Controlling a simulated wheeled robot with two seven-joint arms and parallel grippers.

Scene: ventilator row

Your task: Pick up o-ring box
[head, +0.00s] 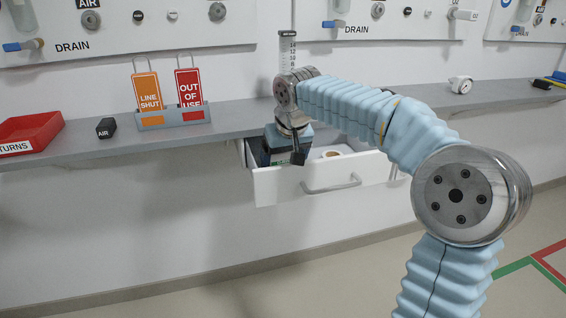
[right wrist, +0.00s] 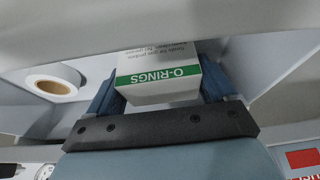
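The o-ring box (right wrist: 158,80), white with a green O-RINGS band, lies between the two blue fingers of my right gripper (right wrist: 160,88) in the right wrist view. The fingers stand along both its sides, with little or no gap; I cannot tell if they press on it. In the head view my right gripper (head: 298,157) reaches down into the open white drawer (head: 285,188) under the shelf. There the box is mostly hidden by the gripper and drawer front. My left gripper is not in view.
A tape roll (right wrist: 51,86) lies in the drawer beside the box; it also shows in the head view (head: 331,154). The grey shelf (head: 240,122) overhangs the drawer's rear. On it stand a tag holder (head: 172,117), a black AIR block (head: 106,128) and a red tray (head: 30,130).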

